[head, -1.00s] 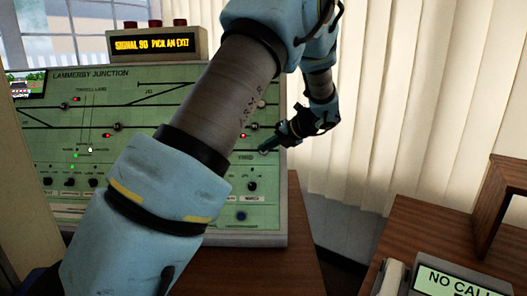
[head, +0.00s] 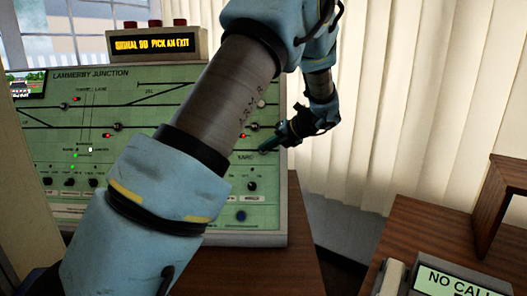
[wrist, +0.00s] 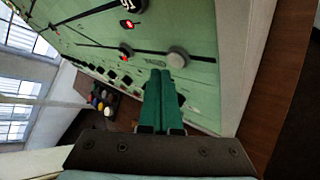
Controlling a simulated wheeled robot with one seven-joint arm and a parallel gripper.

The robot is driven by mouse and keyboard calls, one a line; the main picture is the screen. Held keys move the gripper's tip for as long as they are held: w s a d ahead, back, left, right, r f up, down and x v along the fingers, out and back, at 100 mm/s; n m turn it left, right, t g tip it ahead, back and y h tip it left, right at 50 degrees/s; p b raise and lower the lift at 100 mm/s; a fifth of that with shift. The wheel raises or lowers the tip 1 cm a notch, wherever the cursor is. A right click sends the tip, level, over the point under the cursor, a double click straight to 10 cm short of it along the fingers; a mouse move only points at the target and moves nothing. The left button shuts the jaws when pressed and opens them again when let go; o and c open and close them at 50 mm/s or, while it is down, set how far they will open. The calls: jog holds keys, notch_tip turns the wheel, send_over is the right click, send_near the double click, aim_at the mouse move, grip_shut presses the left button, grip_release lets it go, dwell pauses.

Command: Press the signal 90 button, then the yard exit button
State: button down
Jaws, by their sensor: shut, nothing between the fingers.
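The green signal panel (head: 70,110) is headed "LAMMERBY JUNCTION". The display on top (head: 150,45) reads "SIGNAL 90 PICK AN EXIT". My gripper (head: 264,150) is at the panel's right side, just above the "YARD" label (head: 246,157). In the wrist view my gripper (wrist: 161,74) is shut and empty, its green fingertips just below a grey round button (wrist: 178,57), likely the yard exit button. I cannot tell whether they touch. A dark button (wrist: 126,50) with a red light is to its left. My arm hides the panel's middle, and I cannot pick out the signal 90 button.
Several small knobs (head: 70,182) line the panel's lower left. A blue button (head: 241,215) is at the lower right. Blinds (head: 420,90) hang behind, and a wooden desk with a "NO CALL" sign (head: 447,280) stands at the front right.

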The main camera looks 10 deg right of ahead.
jog(key=shift+w+p, duration=0.25)
jog(key=shift+p, duration=0.25)
jog(key=shift+w+d+f+p, duration=0.15)
jog(key=shift+w+f+p, duration=0.25)
jog(key=shift+w, duration=0.1)
dwell(1.0)
dwell(0.3)
jog(key=shift+s+r+p, duration=0.4)
jog(key=shift+s+p, duration=0.15)
jog(key=shift+s, duration=0.25)
jog(key=s, duration=0.1)
jog(key=s+r+p, duration=0.1)
jog(key=s, duration=0.1)
jog(key=s+a+r+p, duration=0.1)
jog(key=shift+s+r, duration=0.15)
jog(key=shift+r, duration=0.05)
dwell(0.4)
